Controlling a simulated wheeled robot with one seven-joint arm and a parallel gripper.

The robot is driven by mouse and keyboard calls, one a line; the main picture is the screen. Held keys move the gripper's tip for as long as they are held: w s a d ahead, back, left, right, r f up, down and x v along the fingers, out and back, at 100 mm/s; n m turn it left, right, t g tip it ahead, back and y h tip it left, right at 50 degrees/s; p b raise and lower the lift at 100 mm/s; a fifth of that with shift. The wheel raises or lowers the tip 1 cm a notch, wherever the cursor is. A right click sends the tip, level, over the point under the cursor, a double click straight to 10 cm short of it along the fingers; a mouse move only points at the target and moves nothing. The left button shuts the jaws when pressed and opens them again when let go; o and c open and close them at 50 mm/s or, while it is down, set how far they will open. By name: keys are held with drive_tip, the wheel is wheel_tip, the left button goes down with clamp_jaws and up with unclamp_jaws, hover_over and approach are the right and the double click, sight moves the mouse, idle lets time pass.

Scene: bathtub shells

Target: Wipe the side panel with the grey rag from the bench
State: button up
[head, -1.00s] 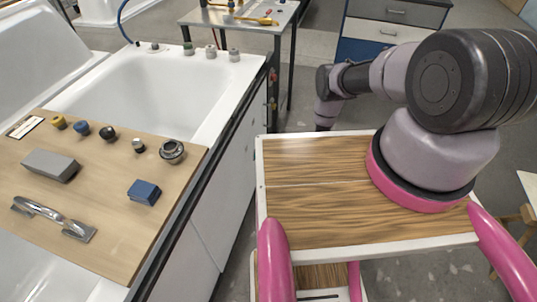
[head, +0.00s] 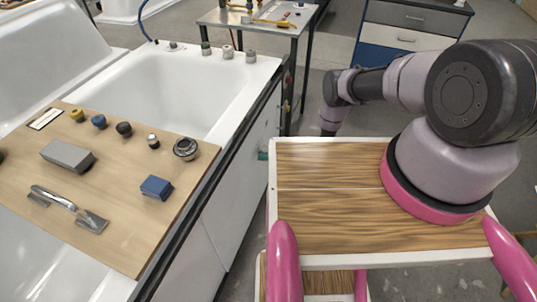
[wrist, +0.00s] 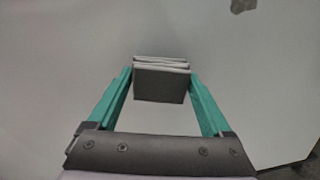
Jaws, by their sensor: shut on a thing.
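The white side panel (head: 232,185) runs along the near side of the bathtub in the head view. My gripper (wrist: 160,85) is shut on the grey rag (wrist: 160,82), a small folded pad between its teal fingertips in the wrist view. A plain pale surface fills the wrist view behind the rag. I cannot tell whether the rag touches the panel.
A wooden board (head: 110,225) lies across the tub, holding a grey block (head: 67,155), a blue block (head: 156,187), a metal-handled tool (head: 72,208) and several knobs. A metal table (head: 262,15) and a drawer cabinet (head: 405,30) stand behind. Grey floor shows between them.

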sight(256, 144)
drive_tip(key=shift+a+r, duration=0.15)
drive_tip(key=shift+r, duration=0.85)
drive_tip(key=shift+s+a, duration=1)
drive_tip(key=shift+s, duration=1.2)
drive_tip(key=shift+s+a, duration=1)
drive_tip(key=shift+s, duration=1.15)
drive_tip(key=shift+s+a, duration=1)
drive_tip(key=shift+s, duration=1.2)
drive_tip(key=shift+w+a+r, duration=0.1)
drive_tip(key=shift+a+r, duration=0.05)
drive_tip(key=shift+r, duration=0.85)
drive_tip(key=shift+w+d, duration=0.25)
drive_tip(key=shift+w, duration=0.75)
drive_tip(key=shift+w+d, duration=0.25)
drive_tip(key=shift+w, duration=0.75)
drive_tip(key=shift+w+d, duration=0.45)
drive_tip(key=shift+w, duration=0.6)
drive_tip(key=shift+w+d, duration=0.5)
drive_tip(key=shift+w, duration=0.6)
drive_tip(key=shift+w+d, duration=0.45)
drive_tip(key=shift+w, duration=0.6)
drive_tip(key=shift+w+d, duration=0.25)
drive_tip(key=shift+w, duration=0.6)
drive_tip(key=shift+w+d, duration=0.2)
drive_tip(key=shift+w, duration=0.6)
drive_tip(key=v, duration=0.6)
